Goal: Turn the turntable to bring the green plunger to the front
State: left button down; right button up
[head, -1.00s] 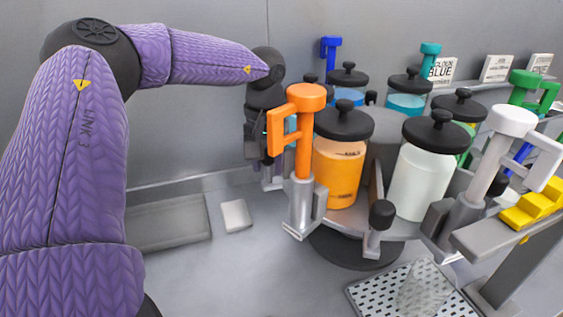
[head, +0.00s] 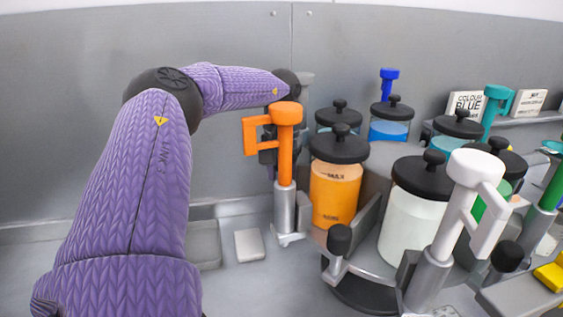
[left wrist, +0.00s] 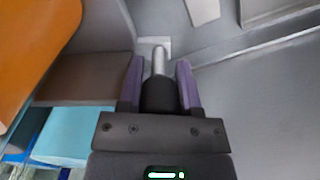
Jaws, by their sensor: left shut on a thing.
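The green plunger (head: 553,188) stands at the right edge of the head view, partly cut off. The turntable (head: 375,262) carries capped jars with plungers around its rim. The orange plunger (head: 285,150) is at its left, the white plunger (head: 465,205) at the front right, the teal plunger (head: 493,115) and blue plunger (head: 388,88) behind. My left gripper (left wrist: 159,68) is shut on a black knob (left wrist: 160,96) on a metal rod, seen in the left wrist view. In the head view this gripper is mostly hidden behind the orange plunger. My right gripper is not in view.
A small pale block (head: 250,245) and a grey tray (head: 204,243) lie left of the turntable. A grey wall (head: 60,110) closes the back. Labelled signs (head: 465,104) stand at the back right. A yellow object (head: 551,275) is at the right edge.

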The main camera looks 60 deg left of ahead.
pick_arm(q)
jog(key=c, duration=0.5)
grip_release()
jog(key=shift+f, duration=0.1)
jog(key=shift+c, duration=0.2)
jog(key=shift+o, duration=1.3)
jog(key=shift+s+a, duration=0.1)
